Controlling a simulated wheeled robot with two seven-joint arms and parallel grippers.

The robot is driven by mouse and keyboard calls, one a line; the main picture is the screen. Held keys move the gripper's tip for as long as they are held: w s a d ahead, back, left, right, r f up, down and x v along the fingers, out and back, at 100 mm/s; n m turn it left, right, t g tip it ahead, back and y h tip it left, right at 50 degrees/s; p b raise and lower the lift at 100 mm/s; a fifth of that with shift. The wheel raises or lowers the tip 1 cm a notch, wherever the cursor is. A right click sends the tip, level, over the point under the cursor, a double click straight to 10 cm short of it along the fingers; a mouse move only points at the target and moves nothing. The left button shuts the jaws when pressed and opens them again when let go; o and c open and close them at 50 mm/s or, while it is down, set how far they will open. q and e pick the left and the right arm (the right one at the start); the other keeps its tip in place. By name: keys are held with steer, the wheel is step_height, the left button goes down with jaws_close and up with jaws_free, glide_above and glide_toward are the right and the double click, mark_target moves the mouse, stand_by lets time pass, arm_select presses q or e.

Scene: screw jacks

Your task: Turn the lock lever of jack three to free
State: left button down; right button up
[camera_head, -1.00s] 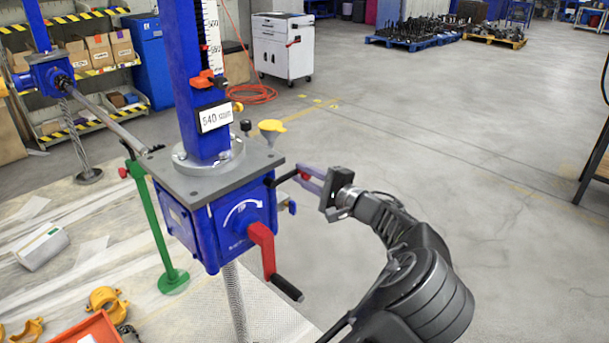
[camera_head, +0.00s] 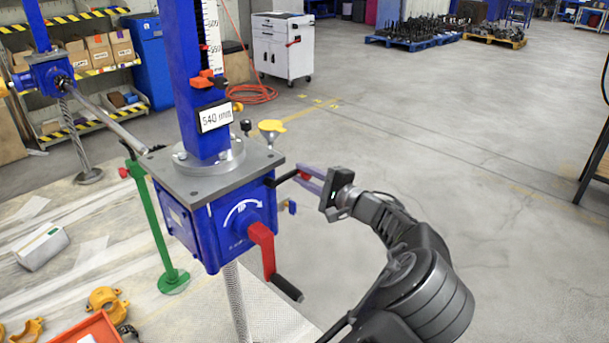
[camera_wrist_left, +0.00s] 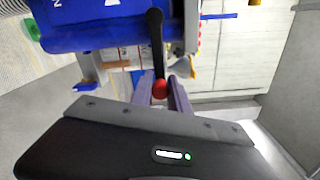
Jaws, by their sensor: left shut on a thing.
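The blue jack (camera_head: 235,220) stands in the middle of the head view, with a grey top plate and a red crank (camera_head: 262,248) on its front. I cannot read a jack number on it. Its black lock lever (camera_head: 284,178) sticks out from the right side. In the left wrist view the lever (camera_wrist_left: 156,45) ends in a red knob (camera_wrist_left: 160,90). My left gripper (camera_head: 304,178) reaches in from the right, its purple fingers closed around the knob end. The fingers (camera_wrist_left: 164,88) sit on both sides of the knob. My right gripper is not in view.
A green stand (camera_head: 152,220) and a shaft (camera_head: 115,120) are left of the jack. A yellow funnel (camera_head: 271,127) shows behind it. An orange tray (camera_head: 88,330) and yellow clamps (camera_head: 104,298) lie at the lower left.

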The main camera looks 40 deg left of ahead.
arm_select(q)
steer(key=shift+m, duration=0.3)
steer(key=shift+s+f+m+p, duration=0.1)
steer(key=shift+f+m+p, duration=0.6)
steer(key=shift+m+p, duration=0.35)
steer(key=shift+s+a+f+m+p, duration=0.1)
steer(key=shift+s+f+m+p, duration=1.35)
steer(key=shift+m, duration=1.15)
steer(key=shift+s+a+f+m+p, duration=0.15)
steer(key=shift+s+f+m+p, duration=0.85)
steer(key=shift+m+p, duration=1.25)
steer(key=shift+s+a+f+m+p, duration=0.1)
steer(key=shift+s+f+m+p, duration=1.05)
steer(key=shift+m, duration=1.75)
steer(key=shift+s+r, duration=0.3)
steer(key=shift+s, duration=0.05)
steer(key=c, duration=1.3)
jaws_free()
steer(key=shift+f, duration=0.1)
